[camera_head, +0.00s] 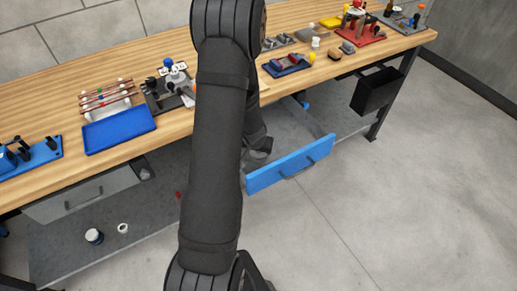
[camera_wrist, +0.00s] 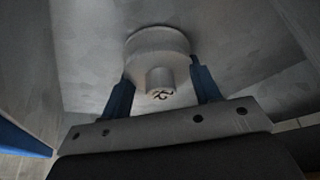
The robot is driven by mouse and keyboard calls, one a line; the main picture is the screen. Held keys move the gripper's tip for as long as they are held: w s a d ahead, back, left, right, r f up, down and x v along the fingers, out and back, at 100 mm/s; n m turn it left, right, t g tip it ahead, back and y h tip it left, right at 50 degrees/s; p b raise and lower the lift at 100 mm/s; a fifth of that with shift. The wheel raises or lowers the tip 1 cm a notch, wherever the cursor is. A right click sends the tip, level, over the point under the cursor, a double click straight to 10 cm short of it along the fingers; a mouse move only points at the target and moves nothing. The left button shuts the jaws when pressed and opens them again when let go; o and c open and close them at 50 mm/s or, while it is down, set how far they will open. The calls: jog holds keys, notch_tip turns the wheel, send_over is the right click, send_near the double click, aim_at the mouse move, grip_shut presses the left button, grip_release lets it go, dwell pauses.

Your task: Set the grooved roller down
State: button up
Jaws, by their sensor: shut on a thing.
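In the wrist view, a pale grey round roller (camera_wrist: 158,42) with a narrower stub and a dark mark on its end sits between the two blue fingers of my gripper (camera_wrist: 162,74). The fingers are shut on it, one at each side. Smooth grey metal surfaces lie behind it; I cannot tell whether the roller touches them. In the head view, my dark arm reaches down over an open drawer with a blue front (camera_head: 290,165). My arm hides part of the drawer, and the roller cannot be made out there.
The wooden bench (camera_head: 55,95) carries a blue tray (camera_head: 119,130), a rack of copper-coloured rods (camera_head: 106,92) and a red board (camera_head: 363,34). A closed grey drawer (camera_head: 83,198) is at left. A black bin (camera_head: 377,91) hangs at right. The floor in front is clear.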

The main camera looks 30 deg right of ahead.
jog(key=o, duration=1.2)
jog(key=shift+c, duration=0.2)
jog(key=shift+r, duration=0.15)
jog(key=v, duration=1.1)
jog(key=shift+a+r, duration=0.15)
jog(key=shift+r, duration=0.15)
jog(key=shift+s, duration=0.1)
jog(key=shift+x, duration=5.85)
jog(key=shift+r, duration=0.1)
